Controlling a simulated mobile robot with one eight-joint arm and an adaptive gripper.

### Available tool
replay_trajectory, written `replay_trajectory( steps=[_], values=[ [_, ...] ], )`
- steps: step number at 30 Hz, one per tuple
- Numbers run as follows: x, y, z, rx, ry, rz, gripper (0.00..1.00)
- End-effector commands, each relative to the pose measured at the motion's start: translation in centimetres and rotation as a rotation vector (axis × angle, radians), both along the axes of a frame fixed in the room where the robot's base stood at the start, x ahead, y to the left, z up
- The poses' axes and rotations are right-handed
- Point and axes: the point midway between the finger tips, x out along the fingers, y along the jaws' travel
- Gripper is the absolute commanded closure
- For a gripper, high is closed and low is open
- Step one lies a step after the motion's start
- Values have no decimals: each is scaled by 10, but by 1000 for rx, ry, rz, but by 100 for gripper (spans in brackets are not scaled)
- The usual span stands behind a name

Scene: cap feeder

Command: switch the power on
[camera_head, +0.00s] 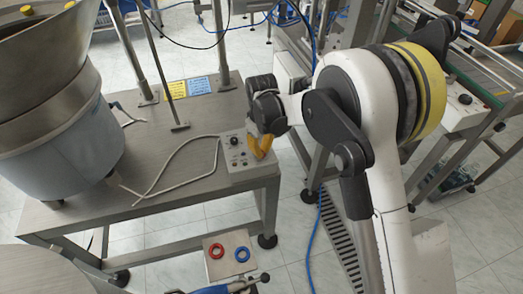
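A small light-grey control box (239,175) with dark knobs (234,141) on its top face sits at the front right corner of the metal table. A grey cable runs from it to the left. My gripper (259,154), with yellow fingers, reaches down over the right side of the box. The fingers hide that part of the panel. I cannot tell whether they touch it or whether they are open or shut. No power switch can be made out clearly at this size.
A large metal bowl feeder (60,150) stands on the left of the metal table (190,190). Yellow and blue labels lie further back, near upright posts. A conveyor stands at right.

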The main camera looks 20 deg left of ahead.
Motion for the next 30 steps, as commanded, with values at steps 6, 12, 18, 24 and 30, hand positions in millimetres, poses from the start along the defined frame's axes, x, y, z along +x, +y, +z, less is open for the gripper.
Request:
replay_trajectory(
  steps=[6, 12, 18, 24, 30],
  values=[
    [0, 0, 0, 0, 0, -69, 100],
    [0, 0, 0, -1, 1, -207, 100],
    [0, 0, 0, -1, 1, -393, 100],
    [0, 0, 0, -1, 1, -583, 100],
    [0, 0, 0, -1, 1, -759, 100]
  ],
)
